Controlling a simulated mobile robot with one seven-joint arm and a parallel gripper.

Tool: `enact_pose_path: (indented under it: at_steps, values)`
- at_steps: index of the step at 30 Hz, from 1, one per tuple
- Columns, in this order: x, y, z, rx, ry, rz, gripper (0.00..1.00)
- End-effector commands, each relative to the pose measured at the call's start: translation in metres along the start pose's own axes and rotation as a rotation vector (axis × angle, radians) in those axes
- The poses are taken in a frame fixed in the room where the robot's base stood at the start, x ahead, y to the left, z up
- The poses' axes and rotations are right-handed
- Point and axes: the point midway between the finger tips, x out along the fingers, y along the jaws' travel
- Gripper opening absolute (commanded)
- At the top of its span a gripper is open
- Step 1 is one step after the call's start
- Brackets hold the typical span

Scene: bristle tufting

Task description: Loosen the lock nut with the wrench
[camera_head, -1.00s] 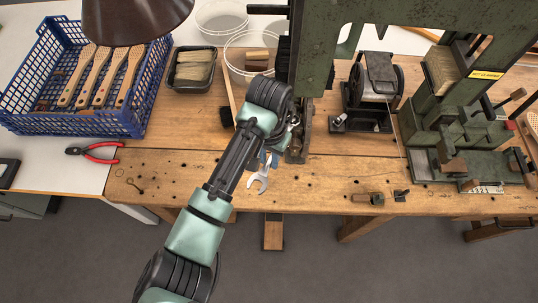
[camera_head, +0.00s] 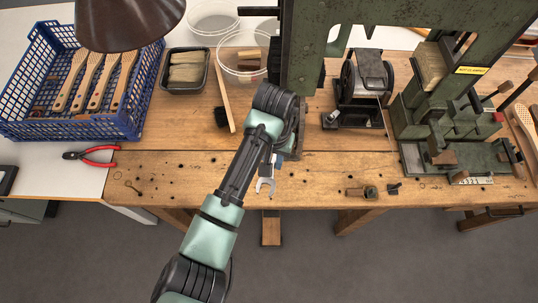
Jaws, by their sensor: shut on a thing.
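The wrench (camera_head: 265,187) is a grey open-ended spanner. Its open jaw end hangs out below my arm, over the front part of the wooden bench. My gripper (camera_head: 276,158) is shut on the wrench, mostly hidden behind my own forearm and wrist. The green machine (camera_head: 300,55) stands just behind my wrist, and its lower part is covered by my arm. I cannot make out the lock nut; it may be hidden by my arm or too small to tell.
A blue crate (camera_head: 130,115) of wooden brush handles and red pliers (camera_head: 92,154) are at left. A bristle tray (camera_head: 186,70), a clear tub (camera_head: 232,72) and a brush (camera_head: 222,105) lie behind. Small fittings (camera_head: 362,191) sit at the front edge.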

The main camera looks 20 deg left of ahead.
Motion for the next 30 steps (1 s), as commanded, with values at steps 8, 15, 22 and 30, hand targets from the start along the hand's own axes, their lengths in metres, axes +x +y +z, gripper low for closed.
enact_pose_path:
  at_steps: [8,15,22,30]
  values:
    - [-0.001,0.008,0.0,-0.056,0.002,0.0,0.0]
    - [-0.002,0.018,-0.001,-0.119,0.0,0.001,0.0]
    - [-0.001,0.022,-0.002,-0.161,0.0,0.0,0.0]
    - [-0.002,0.034,-0.004,-0.232,0.001,0.001,0.0]
